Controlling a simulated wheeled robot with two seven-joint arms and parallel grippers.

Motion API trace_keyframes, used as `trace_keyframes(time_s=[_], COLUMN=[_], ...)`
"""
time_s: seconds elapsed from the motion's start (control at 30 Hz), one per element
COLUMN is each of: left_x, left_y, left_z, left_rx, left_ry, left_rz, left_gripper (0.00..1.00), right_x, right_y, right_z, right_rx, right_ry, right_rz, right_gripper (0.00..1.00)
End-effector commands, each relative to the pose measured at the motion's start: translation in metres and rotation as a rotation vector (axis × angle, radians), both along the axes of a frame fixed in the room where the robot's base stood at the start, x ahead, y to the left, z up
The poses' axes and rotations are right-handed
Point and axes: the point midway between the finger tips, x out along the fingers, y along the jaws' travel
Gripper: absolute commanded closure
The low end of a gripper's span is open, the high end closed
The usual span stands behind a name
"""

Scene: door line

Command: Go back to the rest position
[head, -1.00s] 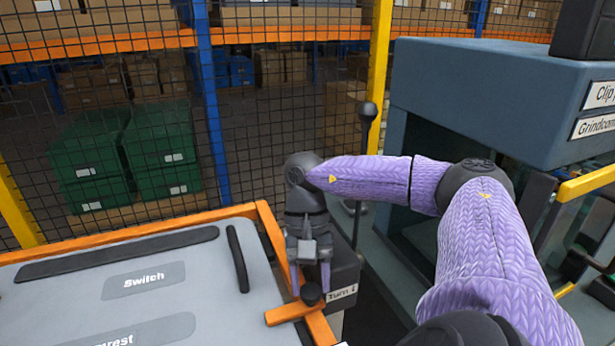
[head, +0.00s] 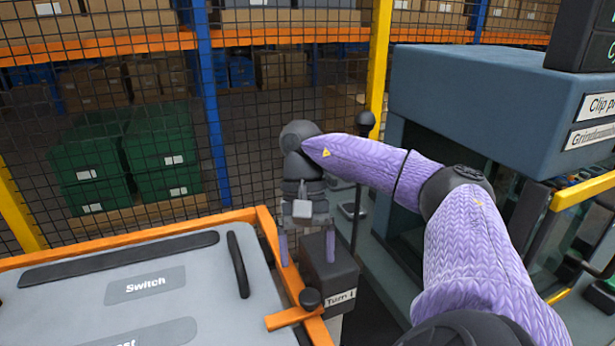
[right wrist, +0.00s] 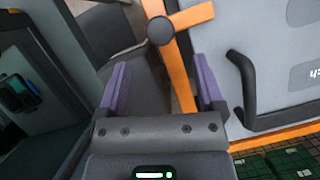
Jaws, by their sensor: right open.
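My right gripper (head: 306,254) is open and empty, its fingers pointing down. It hangs above the dark box labelled "Turn" and behind the black knob (head: 310,299) of the orange handle (head: 290,318). In the right wrist view my right gripper (right wrist: 161,68) shows two purple fingers spread apart with nothing between them. The black knob (right wrist: 161,31) and the orange handle (right wrist: 190,17) lie beyond the fingertips there, apart from them. My left gripper is not in view.
The grey panel (head: 210,280) with an orange frame and black grip bar (head: 238,260) stands at left. The dark "Turn" box (head: 330,275) is below my gripper. A blue-grey machine (head: 480,95) is at right. A mesh fence with a yellow post (head: 379,60) closes the back.

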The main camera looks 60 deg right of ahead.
Motion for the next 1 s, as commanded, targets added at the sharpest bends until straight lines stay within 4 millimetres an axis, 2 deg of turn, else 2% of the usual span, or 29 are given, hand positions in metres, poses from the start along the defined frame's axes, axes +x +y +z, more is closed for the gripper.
trace_keyframes(time_s=[0.03, 0.07, 0.1, 0.17, 0.67, 0.73, 1.0], left_x=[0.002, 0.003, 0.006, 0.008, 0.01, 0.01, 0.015], left_y=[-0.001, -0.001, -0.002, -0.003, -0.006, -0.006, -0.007], left_z=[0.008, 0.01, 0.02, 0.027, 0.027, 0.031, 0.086], left_rx=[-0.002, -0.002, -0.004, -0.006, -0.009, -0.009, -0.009], left_ry=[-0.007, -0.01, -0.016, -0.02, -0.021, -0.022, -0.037], left_rz=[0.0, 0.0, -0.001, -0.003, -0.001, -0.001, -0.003], left_gripper=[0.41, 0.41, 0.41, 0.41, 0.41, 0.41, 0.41], right_x=[0.004, 0.005, 0.006, 0.008, 0.009, 0.009, 0.008], right_y=[-0.002, -0.004, -0.006, -0.009, -0.011, -0.011, -0.011], right_z=[0.015, 0.021, 0.031, 0.037, 0.036, 0.041, 0.1], right_rx=[0.005, 0.005, 0.004, 0.003, 0.002, 0.002, 0.002], right_ry=[-0.007, -0.005, -0.005, -0.003, 0.001, -0.001, -0.017], right_rz=[0.0, -0.001, 0.0, -0.001, 0.001, 0.001, 0.001], right_gripper=[0.14, 0.14, 0.14, 0.14, 0.14, 0.14, 0.14])
